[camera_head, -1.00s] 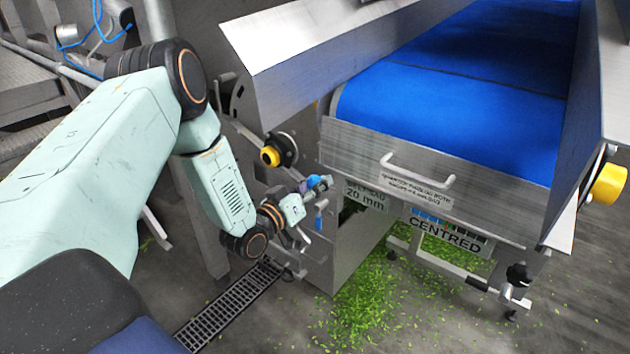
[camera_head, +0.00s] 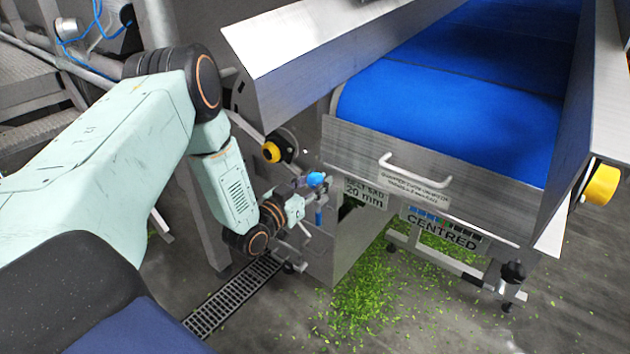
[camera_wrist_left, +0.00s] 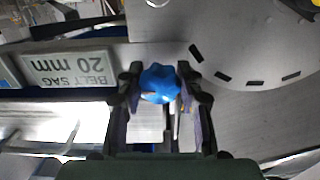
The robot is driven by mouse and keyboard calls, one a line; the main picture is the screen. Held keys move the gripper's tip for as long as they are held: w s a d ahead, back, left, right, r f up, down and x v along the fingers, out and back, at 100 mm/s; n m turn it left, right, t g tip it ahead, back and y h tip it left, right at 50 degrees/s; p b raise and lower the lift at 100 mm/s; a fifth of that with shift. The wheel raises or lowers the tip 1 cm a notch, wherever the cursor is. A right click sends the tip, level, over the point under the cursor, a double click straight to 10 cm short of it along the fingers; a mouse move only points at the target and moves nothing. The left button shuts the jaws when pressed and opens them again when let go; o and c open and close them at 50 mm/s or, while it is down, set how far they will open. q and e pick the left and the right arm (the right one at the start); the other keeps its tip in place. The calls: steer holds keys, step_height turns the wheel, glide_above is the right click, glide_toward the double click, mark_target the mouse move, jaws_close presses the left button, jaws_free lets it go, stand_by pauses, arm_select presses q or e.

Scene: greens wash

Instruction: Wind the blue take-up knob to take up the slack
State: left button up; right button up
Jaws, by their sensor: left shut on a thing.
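The blue take-up knob (camera_wrist_left: 160,84) sits between the two fingers of my left gripper (camera_wrist_left: 160,98) in the left wrist view. The fingers are shut on it from both sides. In the head view the blue knob (camera_head: 316,179) shows at the tip of my left gripper (camera_head: 308,187), on the side of the steel conveyor frame. A "BELT SAG 20 mm" plate (camera_wrist_left: 68,69) is beside the knob. The blue belt (camera_head: 450,110) runs up and away on the conveyor. My right gripper is not in view.
A "CENTRED" plate (camera_head: 442,232) hangs below the conveyor end. Green cuttings (camera_head: 365,300) cover the floor below. A drain grate (camera_head: 232,298) lies at left.

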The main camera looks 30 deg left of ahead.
arm_select(q)
steer(key=o, duration=1.2)
steer(key=s, duration=0.8)
steer(key=s+a, duration=0.1)
steer(key=s, duration=0.3)
